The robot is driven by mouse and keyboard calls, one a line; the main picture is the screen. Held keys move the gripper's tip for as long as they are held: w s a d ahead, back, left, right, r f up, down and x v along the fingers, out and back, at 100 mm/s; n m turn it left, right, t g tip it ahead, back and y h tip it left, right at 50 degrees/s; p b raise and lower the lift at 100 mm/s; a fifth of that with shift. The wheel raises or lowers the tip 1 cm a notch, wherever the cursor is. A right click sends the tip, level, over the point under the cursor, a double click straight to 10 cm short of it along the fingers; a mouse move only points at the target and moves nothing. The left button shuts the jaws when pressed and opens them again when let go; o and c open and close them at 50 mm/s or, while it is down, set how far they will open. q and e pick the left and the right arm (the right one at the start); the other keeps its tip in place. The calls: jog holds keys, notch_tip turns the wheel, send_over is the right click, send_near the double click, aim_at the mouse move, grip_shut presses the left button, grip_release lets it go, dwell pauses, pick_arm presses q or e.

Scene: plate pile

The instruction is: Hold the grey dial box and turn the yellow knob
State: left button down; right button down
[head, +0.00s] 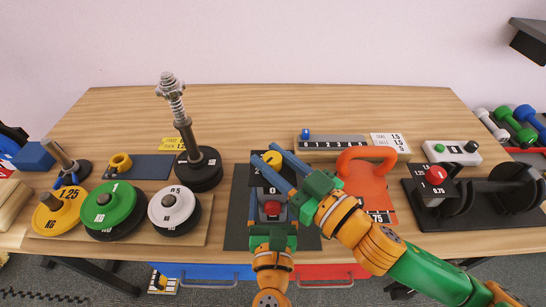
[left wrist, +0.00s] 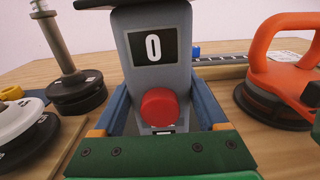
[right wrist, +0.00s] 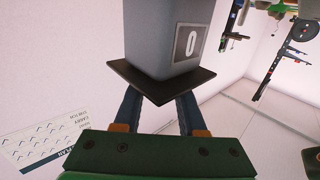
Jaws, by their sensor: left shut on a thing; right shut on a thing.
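The grey dial box (head: 270,190) stands upright on a dark mat (head: 238,218) at the front middle of the table. It has a 0 display and a red button (left wrist: 160,107), and a dark plate (right wrist: 160,82) on top. My left gripper (head: 271,203) is shut on the box, one blue finger along each side. The yellow knob (head: 272,158) is at the box's top. My right gripper (head: 266,152) reaches in from the right and is shut on the knob, its fingers on either side. In the right wrist view the knob is hidden behind the plate.
Weight plates (head: 114,208) and a black post base (head: 198,170) are to the left. A grey slider strip (head: 335,142) lies behind. The table's back is clear.

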jog(key=shift+m+t+h, duration=0.6)
jog(key=shift+h, duration=0.1)
jog(key=shift+m+t+h, duration=0.3)
jog(key=shift+h, duration=0.1)
jog(key=shift+c, duration=2.3)
grip_release()
jog(key=shift+y, duration=0.3)
